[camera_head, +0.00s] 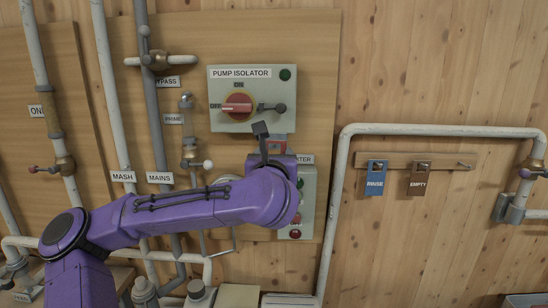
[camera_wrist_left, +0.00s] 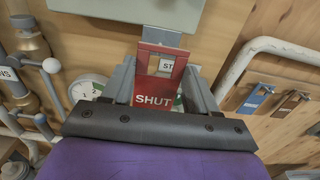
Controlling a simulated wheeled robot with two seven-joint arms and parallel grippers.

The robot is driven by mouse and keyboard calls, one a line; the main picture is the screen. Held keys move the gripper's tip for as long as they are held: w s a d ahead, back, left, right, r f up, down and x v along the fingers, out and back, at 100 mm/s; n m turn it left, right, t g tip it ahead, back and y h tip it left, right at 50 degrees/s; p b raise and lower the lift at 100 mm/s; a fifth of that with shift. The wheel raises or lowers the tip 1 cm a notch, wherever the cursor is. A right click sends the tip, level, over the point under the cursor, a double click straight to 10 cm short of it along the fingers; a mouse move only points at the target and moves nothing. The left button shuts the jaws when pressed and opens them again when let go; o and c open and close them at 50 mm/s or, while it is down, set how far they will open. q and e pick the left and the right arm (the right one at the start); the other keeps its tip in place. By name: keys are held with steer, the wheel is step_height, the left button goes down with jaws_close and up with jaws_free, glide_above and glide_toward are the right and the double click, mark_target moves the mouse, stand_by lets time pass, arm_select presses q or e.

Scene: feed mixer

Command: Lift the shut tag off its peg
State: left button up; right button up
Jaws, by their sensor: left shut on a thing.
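The red tag marked SHUT (camera_wrist_left: 153,97) is between the two grey fingers of my left gripper (camera_wrist_left: 160,88) in the left wrist view. My left gripper (camera_head: 268,145) is shut on it, just below the pump isolator box (camera_head: 225,118) in the head view. A little of the red tag (camera_head: 279,147) shows beside the gripper there. The tag's upper opening shows part of a white label behind it. A grey piece (camera_wrist_left: 160,37) stands just above the tag; I cannot tell whether the tag still touches a peg. My right gripper is not in view.
A wooden rail (camera_head: 440,165) at right carries a blue RINSE tag (camera_head: 376,180), a brown EMPTY tag (camera_head: 418,180) and one bare peg (camera_head: 463,165). A white pipe (camera_head: 338,190) runs left of it. The starter box (camera_head: 308,190) is partly behind my arm.

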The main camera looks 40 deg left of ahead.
arm_select(q)
steer(key=shift+b+v, duration=1.2)
steer(key=shift+v, duration=0.95)
